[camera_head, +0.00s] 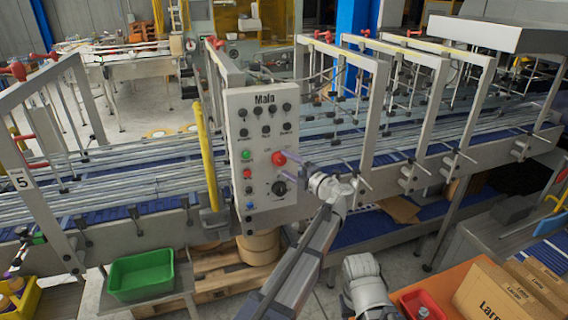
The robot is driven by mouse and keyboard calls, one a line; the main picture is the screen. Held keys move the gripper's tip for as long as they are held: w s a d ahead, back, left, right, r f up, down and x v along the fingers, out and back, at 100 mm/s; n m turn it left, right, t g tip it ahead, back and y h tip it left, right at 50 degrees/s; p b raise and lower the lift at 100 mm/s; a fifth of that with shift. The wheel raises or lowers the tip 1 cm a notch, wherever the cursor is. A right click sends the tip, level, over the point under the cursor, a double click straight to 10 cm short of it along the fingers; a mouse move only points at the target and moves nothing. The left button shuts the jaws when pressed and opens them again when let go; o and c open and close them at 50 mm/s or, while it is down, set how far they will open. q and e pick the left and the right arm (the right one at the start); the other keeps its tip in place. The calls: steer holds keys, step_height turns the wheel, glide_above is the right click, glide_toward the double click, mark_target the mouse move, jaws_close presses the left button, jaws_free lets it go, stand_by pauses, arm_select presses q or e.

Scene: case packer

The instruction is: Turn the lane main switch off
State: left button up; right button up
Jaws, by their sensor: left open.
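The control panel (264,110), a pale upright box headed "Main", stands at the front of the conveyor. Low on it is a black round rotary switch (279,188), which looks like the main switch; its exact setting is too small to read. A red mushroom button (278,158) sits above it. My left gripper (287,169) is open and empty, reaching in from the right of the panel. Its two fingers point left, close to the switch and the red button. I cannot tell whether they touch the panel. My right gripper is not in view.
Conveyor lanes (120,172) run behind the panel under several grey frames (437,105). A yellow post (206,155) stands left of the panel. A green bin (141,275) is at lower left. Cartons (500,292) and a red tray (422,304) are at lower right.

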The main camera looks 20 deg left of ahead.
arm_select(q)
steer(key=v, duration=0.5)
steer(key=shift+s+d, duration=0.1)
steer(key=shift+d, duration=0.15)
